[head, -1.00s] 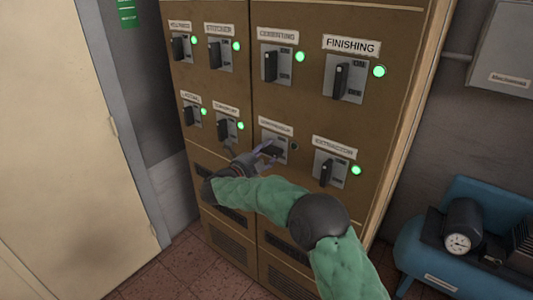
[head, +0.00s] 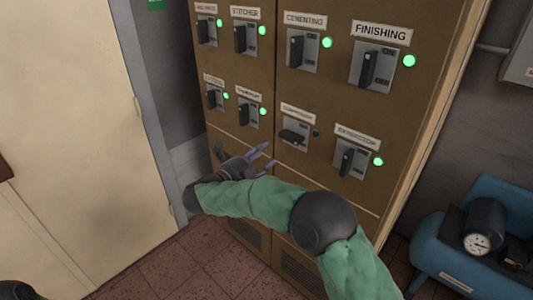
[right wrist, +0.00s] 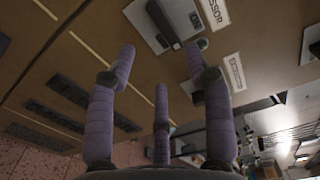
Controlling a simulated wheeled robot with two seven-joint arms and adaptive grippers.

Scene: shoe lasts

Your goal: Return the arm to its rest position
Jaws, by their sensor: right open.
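My right gripper (head: 267,157) is open and empty, with purple fingers spread, in front of the brown cabinet. It is below and left of the compressor switch (head: 294,136) and apart from it. That switch's black handle lies sideways and the lamp beside it is dark. In the right wrist view the open fingers (right wrist: 160,62) hold nothing, and the switch (right wrist: 163,22) shows beyond them. My green-sleeved right arm comes in from the bottom right. My left gripper is not seen.
The brown cabinet (head: 330,105) carries several other switches with upright handles and green lamps, such as the finishing switch (head: 370,68). A cream door (head: 70,110) is at left. A blue tank with a gauge (head: 478,243) stands at right. Tiled floor shows below.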

